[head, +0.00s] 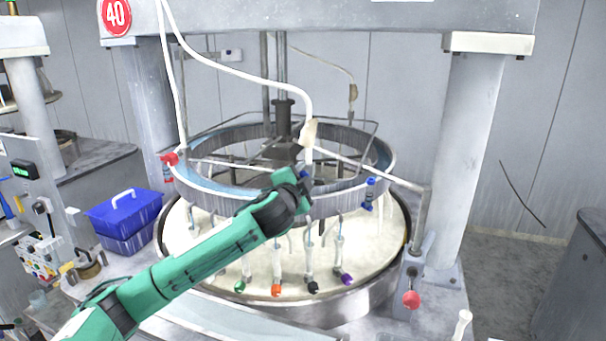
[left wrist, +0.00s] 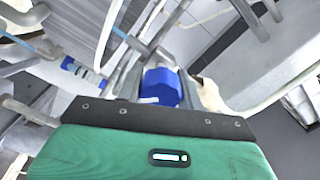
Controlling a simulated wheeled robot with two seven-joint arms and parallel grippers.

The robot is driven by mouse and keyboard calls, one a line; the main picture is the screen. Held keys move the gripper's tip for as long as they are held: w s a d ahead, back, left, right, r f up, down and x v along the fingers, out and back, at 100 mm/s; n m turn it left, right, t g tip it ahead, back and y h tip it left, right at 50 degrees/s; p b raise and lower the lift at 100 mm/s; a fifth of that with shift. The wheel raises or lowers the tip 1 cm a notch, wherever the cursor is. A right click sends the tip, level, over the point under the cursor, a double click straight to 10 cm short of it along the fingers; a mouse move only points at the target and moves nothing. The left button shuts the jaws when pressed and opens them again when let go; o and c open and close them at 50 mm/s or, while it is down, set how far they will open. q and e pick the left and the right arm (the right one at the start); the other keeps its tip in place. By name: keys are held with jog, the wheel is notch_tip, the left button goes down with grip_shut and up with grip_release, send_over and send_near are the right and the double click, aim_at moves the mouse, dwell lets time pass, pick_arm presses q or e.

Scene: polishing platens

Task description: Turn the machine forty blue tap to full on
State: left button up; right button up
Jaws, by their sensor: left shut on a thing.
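The round red sign numbered 40 (head: 115,16) marks the machine with the ring-shaped platen frame (head: 385,160). My left gripper (head: 303,182) comes in from the lower left and reaches the front of the ring near its middle. In the left wrist view a blue tap handle (left wrist: 161,88) sits straight ahead, between the fingers of my left gripper (left wrist: 165,95), which is shut on it. How far the tap is turned cannot be told. My right gripper is not in view.
Another blue fitting (head: 370,183) hangs on the ring to the right. Several coloured-tip taps hang below, including an orange one (head: 276,290). A red tap (head: 170,159) is at the ring's left. A white hose (head: 240,72) arches above. A blue bin (head: 122,210) stands left.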

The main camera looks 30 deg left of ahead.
pick_arm(q)
jog(key=shift+m+p, duration=0.65)
jog(key=shift+m, duration=3.55)
jog(key=o, duration=1)
jog(key=shift+w+f, duration=0.1)
